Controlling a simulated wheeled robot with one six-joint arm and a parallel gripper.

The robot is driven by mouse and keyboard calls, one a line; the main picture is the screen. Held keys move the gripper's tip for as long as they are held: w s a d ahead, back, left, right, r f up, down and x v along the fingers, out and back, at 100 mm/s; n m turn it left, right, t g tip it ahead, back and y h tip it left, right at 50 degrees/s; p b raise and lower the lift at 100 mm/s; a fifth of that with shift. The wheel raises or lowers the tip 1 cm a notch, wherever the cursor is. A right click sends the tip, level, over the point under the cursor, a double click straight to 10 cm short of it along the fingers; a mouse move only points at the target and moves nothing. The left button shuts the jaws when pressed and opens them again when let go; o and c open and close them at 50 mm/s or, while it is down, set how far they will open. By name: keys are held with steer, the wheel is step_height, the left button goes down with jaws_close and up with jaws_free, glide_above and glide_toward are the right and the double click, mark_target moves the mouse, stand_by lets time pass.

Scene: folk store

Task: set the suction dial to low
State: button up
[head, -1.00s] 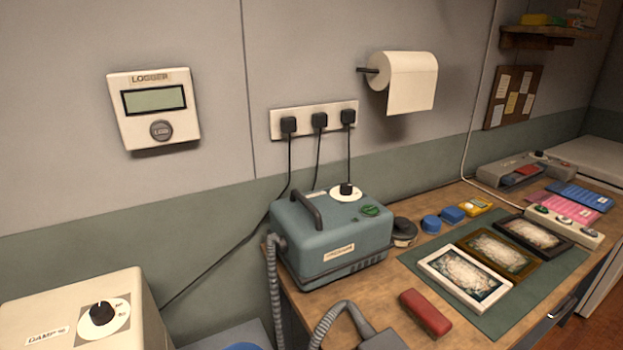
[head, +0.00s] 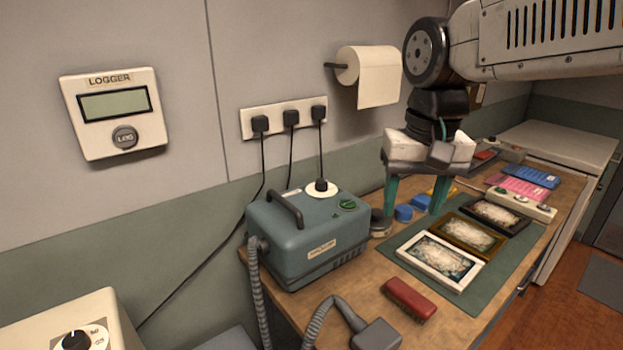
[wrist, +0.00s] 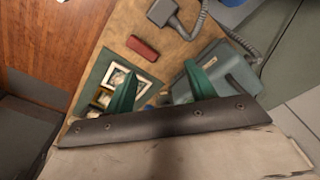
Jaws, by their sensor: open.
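The teal suction unit (head: 305,240) stands on the wooden bench, with a black handle and a grey hose. On its top is a black dial knob (head: 321,186) on a round white plate. The plate's marks are too small to read. A green knob (head: 347,204) sits beside it on the unit's top. My gripper (head: 414,200) is open and empty, its two green fingers pointing down, to the right of the unit and apart from it. In the wrist view, the fingers of my gripper (wrist: 162,88) show above the bench, with the unit (wrist: 235,75) at right, partly hidden.
Three framed pieces (head: 440,262) lie on a green mat. A red block (head: 410,298) and the grey hose nozzle (head: 376,335) lie in front. Blue pots stand beneath my gripper. A socket strip (head: 284,119) with several plugs and a paper roll (head: 370,76) are on the wall.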

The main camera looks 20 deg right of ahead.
steer(key=w+a+r+m, duration=0.15)
steer(key=w+m, duration=0.35)
steer(key=w, duration=1.3)
steer(key=m+g, duration=0.1)
steer(key=m, duration=0.4)
glide_above(321, 181)
steer(key=f, duration=0.8)
steer(key=shift+a+f, duration=0.15)
steer(key=shift+a, duration=0.05)
steer(key=shift+w+f, duration=0.15)
steer(key=shift+f, duration=0.25)
steer(key=f, duration=0.7)
steer(key=shift+s+d+f, duration=0.1)
steer(key=shift+s, duration=0.1)
steer(key=c, duration=1)
